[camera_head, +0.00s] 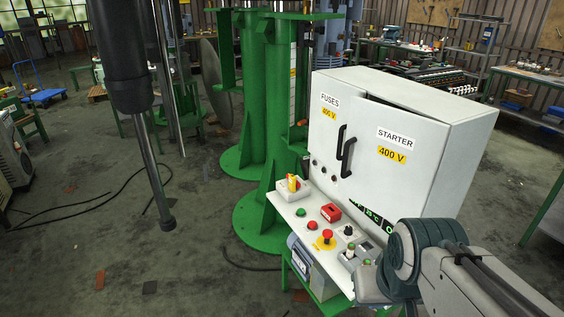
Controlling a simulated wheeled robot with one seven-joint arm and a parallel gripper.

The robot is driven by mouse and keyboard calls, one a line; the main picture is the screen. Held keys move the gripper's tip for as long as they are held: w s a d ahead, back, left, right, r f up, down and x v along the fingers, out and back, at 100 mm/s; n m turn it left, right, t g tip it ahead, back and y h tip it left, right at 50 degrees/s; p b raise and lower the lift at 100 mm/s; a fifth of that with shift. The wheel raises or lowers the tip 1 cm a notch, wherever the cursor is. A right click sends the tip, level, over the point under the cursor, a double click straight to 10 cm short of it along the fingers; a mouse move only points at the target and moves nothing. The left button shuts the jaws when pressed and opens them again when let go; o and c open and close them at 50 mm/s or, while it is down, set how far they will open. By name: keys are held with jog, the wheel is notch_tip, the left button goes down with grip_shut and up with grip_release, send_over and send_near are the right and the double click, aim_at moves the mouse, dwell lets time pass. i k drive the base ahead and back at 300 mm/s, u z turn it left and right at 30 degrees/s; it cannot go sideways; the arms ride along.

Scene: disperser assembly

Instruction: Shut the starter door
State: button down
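The white electrical cabinet (469,150) stands right of centre on a green stand. Its starter door (385,185) carries the labels STARTER and 400 V. The starter door is slightly ajar, with a dark gap along its top edge. Its black handle (348,158) is on its left side. The fuses door (322,135) beside it looks shut and has its own black handle (339,136). My arm reaches in from the lower right, in front of the cabinet's lower right part. My gripper's fingers do not show, so its opening and any contact are hidden.
A sloped control panel (298,214) with a red emergency button (327,236), knobs and switches juts out below the doors. Green columns (257,100) stand behind the cabinet. A dark cylinder with a rod (154,175) hangs at the left. Floor on the left is mostly open, with cables.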

aim_at(391, 157)
jog(key=u, duration=0.55)
jog(key=k, duration=0.75)
jog(key=u, duration=0.3)
jog(key=i, duration=1.25)
jog(key=z, duration=1.4)
jog(key=i, duration=0.8)
jog(key=z, duration=0.7)
